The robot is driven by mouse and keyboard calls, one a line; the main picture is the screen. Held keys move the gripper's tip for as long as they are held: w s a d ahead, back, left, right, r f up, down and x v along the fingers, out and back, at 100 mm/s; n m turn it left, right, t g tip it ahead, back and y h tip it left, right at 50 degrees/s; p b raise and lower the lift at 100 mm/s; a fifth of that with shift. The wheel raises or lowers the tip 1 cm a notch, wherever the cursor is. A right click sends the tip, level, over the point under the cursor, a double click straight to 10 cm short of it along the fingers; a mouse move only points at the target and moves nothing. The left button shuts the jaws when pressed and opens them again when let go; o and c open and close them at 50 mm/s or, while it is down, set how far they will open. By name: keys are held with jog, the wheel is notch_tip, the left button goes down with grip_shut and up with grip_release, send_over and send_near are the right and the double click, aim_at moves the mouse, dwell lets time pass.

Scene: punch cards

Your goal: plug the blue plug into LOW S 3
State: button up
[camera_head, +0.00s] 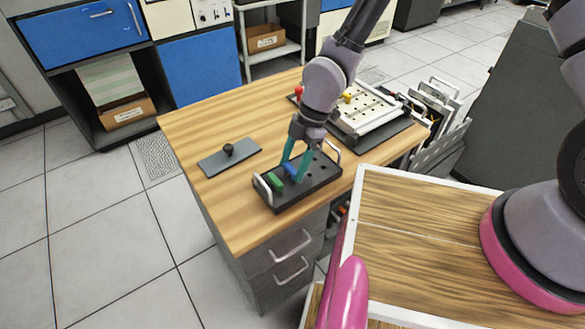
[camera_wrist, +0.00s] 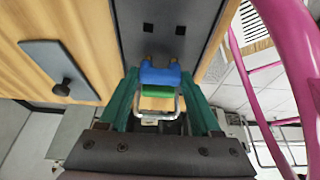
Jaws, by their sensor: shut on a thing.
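My gripper (camera_head: 295,168) has its teal fingers around the blue plug (camera_head: 291,169) over the black tray (camera_head: 325,177) on the desk. In the wrist view the blue plug (camera_wrist: 160,75) sits between the fingertips of my gripper (camera_wrist: 159,79), and the gripper is shut on it. I cannot tell whether the plug is still seated in the tray or just above it. The green plug (camera_head: 275,183) stands in the tray beside it and shows in the wrist view (camera_wrist: 158,91). A pale panel with holes (camera_head: 372,112) lies farther back; no LOW S 3 label is legible.
A red plug (camera_head: 298,91) and a yellow plug (camera_head: 348,97) are near the pale panel, partly behind my arm. A grey plate with a black knob (camera_head: 229,156) lies left on the wooden desk (camera_head: 205,120). The tray has metal handles.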

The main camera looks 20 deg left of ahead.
aim_at(293, 167)
notch_tip(293, 167, up, 14)
dwell(1.0)
